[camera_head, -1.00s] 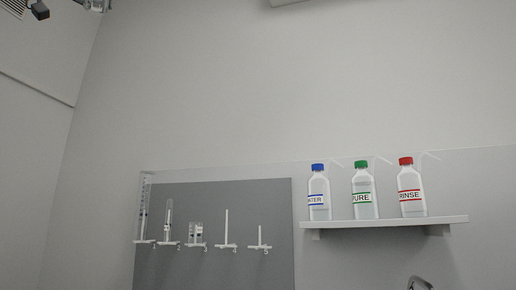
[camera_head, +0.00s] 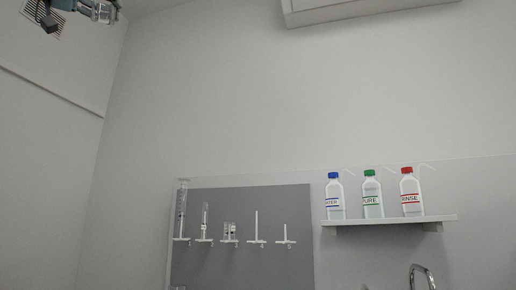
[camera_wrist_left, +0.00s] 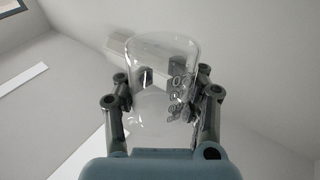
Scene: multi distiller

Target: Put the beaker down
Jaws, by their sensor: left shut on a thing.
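A clear glass beaker (camera_wrist_left: 160,108) with printed markings sits between the fingers of my left gripper (camera_wrist_left: 164,82) in the left wrist view. The fingers are closed against its two sides. In the head view the left gripper (camera_head: 83,7) is high in the top left corner, with the beaker (camera_head: 105,14) at its right end. Both are partly cut off by the top edge there. The beaker is up in the air, and no surface shows directly under it. My right gripper is not in view.
A wall shelf (camera_head: 390,221) at lower right carries blue-, green- and red-capped bottles. A grey pegboard (camera_head: 245,258) holds several glass pieces and pegs. A faucet (camera_head: 420,272) shows at the bottom right. The wall between is bare; no tabletop shows.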

